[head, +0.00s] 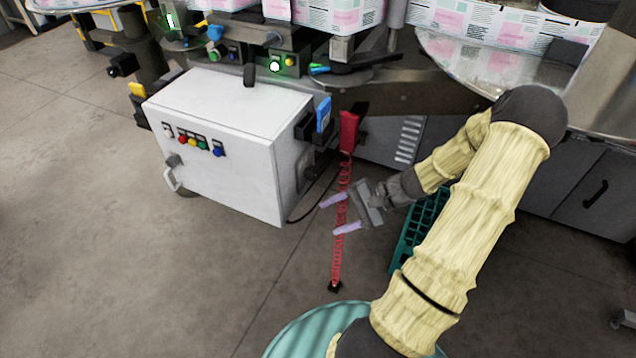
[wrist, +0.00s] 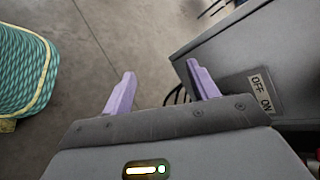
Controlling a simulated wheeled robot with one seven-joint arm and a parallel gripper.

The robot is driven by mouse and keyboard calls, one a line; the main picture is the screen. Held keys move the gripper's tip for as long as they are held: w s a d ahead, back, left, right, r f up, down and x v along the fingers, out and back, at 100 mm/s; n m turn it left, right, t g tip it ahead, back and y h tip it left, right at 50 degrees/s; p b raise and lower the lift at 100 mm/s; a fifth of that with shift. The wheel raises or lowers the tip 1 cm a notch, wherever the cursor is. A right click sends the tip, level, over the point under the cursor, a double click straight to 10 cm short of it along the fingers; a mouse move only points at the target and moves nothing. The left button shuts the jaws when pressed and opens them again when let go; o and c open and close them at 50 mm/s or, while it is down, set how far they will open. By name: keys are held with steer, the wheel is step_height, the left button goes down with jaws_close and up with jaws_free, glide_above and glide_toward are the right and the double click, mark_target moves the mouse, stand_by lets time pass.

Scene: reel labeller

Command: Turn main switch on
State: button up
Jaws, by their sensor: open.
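A white control cabinet (head: 225,140) stands left of my gripper in the head view. Its right side is in shade and carries dark fittings whose details are hard to make out. In the wrist view the grey cabinet side (wrist: 240,60) fills the right, with an OFF/ON label (wrist: 261,93) near the right edge. The main switch's knob cannot be made out clearly; a dark part at the bottom right corner is cut off. My gripper (head: 328,218) is open and empty, its purple fingers (wrist: 161,72) apart, in front of the cabinet's right side and not visibly touching it.
A red coiled hose (head: 337,245) hangs beside my gripper. A blue handle (head: 323,115) and a red part (head: 349,130) are above. A teal crate (head: 408,243) stands behind my arm. A green-blue coil (wrist: 25,70) lies left in the wrist view. Floor at left is clear.

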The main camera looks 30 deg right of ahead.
mark_target(316, 175)
steer(key=d+m+t+b, duration=0.2)
steer(key=d+m+t, duration=0.3)
steer(key=d+t, duration=0.4)
steer(key=d, duration=0.3)
steer(key=shift+w+d+f+t, duration=0.15)
steer(key=shift+w+d+t, duration=0.15)
steer(key=b+x, duration=0.2)
steer(key=x, duration=1.5)
steer(key=shift+w+a+f, duration=0.1)
steer(key=shift+w+f, duration=0.1)
steer(key=shift+w, duration=0.05)
steer(key=c, duration=1)
